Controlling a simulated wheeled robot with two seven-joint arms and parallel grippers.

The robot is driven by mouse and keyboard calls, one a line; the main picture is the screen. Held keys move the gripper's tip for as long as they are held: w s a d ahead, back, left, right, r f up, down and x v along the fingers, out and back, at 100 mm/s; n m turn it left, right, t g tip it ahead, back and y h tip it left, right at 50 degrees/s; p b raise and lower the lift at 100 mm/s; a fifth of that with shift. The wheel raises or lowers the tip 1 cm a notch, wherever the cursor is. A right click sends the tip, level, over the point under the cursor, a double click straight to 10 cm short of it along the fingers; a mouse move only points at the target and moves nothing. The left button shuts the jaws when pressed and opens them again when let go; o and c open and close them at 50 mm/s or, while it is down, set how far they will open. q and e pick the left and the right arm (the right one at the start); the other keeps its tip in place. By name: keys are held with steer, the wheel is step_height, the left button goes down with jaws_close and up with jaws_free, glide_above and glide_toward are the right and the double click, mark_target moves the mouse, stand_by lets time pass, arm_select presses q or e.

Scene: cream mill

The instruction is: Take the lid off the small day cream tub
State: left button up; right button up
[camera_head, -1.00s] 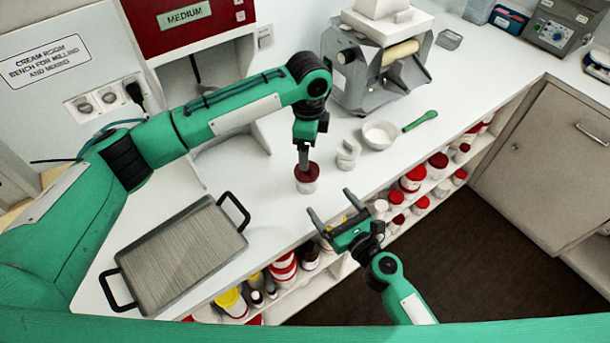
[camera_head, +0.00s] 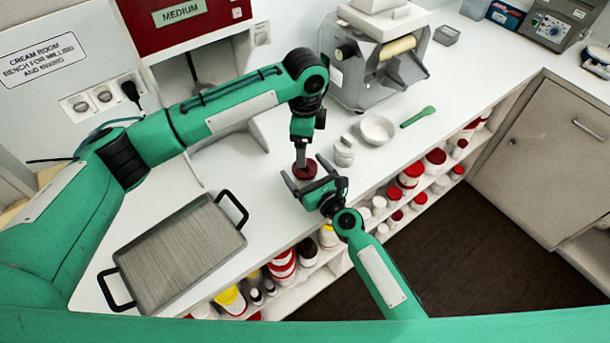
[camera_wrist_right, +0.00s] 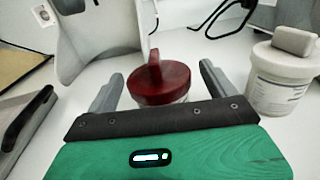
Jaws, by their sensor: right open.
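The small tub has a dark red lid (camera_head: 302,174) with an upright fin, and it stands on the white bench. In the right wrist view the lid (camera_wrist_right: 170,83) sits on the tub, and the tub's pale body is mostly hidden behind my gripper. My right gripper (camera_wrist_right: 162,82) is open, with one finger on each side of the tub; it also shows in the head view (camera_head: 305,170). My left gripper (camera_head: 301,155) points down over the lid. Its fingers are seen edge-on, and the right wrist view does not show it touching the lid.
A white jar with a grey top (camera_wrist_right: 281,82) stands close to the right. A white bowl (camera_head: 377,129), a green-handled tool (camera_head: 418,117) and a roller mill (camera_head: 365,75) are behind. A grey tray (camera_head: 180,255) lies left. Shelves of tubs run below the bench edge.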

steer(key=c, duration=1.3)
arm_select(q)
steer(key=shift+c, duration=0.8)
arm_select(e)
steer(key=shift+c, duration=0.9)
arm_select(q)
steer(key=shift+c, duration=1.4)
step_height(320, 180, up, 5)
steer(key=n, duration=0.8)
step_height(320, 180, down, 12)
steer(key=shift+r, duration=0.25)
